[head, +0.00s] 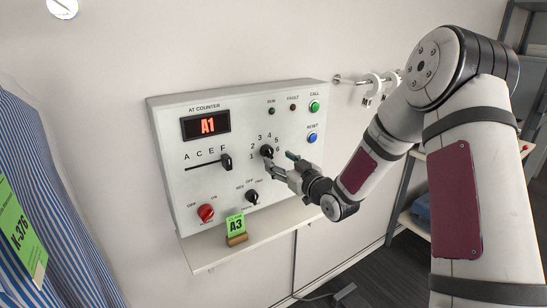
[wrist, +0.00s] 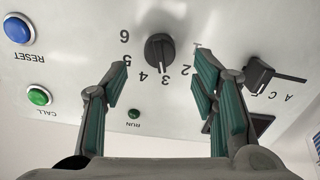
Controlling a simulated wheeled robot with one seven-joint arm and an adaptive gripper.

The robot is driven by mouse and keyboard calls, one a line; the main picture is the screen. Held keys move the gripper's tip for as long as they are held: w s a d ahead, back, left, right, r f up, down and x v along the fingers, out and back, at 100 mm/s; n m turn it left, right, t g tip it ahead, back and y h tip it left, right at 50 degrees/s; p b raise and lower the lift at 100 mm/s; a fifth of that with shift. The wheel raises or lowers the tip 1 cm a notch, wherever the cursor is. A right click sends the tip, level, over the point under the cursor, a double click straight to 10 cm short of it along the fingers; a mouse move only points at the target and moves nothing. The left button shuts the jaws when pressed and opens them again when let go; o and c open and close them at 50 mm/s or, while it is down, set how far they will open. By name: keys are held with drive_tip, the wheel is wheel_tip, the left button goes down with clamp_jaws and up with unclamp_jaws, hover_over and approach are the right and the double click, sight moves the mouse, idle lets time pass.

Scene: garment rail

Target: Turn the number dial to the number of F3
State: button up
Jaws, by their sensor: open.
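The number dial (head: 267,150) is a black round knob on the white control panel (head: 290,190), ringed by the numbers 1 to 6. In the wrist view, which is upside down, the white mark on the dial (wrist: 158,48) points toward the 3. My gripper (head: 282,164) is in front of the dial, at its lower right in the head view. In the wrist view my gripper (wrist: 162,75) is open and empty, with the dial between the lines of its two fingers; contact is not visible. The red display (head: 207,125) reads A1. A green card (head: 236,224) reads A3.
A letter slider (head: 226,162) sits at the F end, close left of the dial. A red knob (head: 205,213), a black mode knob (head: 251,197), a green CALL button (head: 314,107) and a blue RESET button (head: 312,138) surround it. A striped shirt (head: 50,200) hangs at left.

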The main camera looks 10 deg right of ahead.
drive_tip(key=v, duration=0.6)
drive_tip(key=shift+s, duration=0.3)
drive_tip(key=shift+r, duration=0.1)
drive_tip(key=s+d+r+m+g+h, duration=0.1)
drive_tip(key=s+r+m+g+h, duration=0.2)
drive_tip(key=s+r+g+h, duration=0.75)
drive_tip(key=s+a+m+y, duration=0.1)
drive_tip(key=s+a+y, duration=0.1)
drive_tip(key=s, duration=1)
drive_tip(key=s+a+m+g+y, duration=0.1)
drive_tip(key=s+a+y, duration=0.1)
drive_tip(key=s, duration=1.1)
drive_tip(key=shift+s+a+m+y, duration=0.25)
drive_tip(key=shift+m+y, duration=0.05)
drive_tip(key=shift+y, duration=0.15)
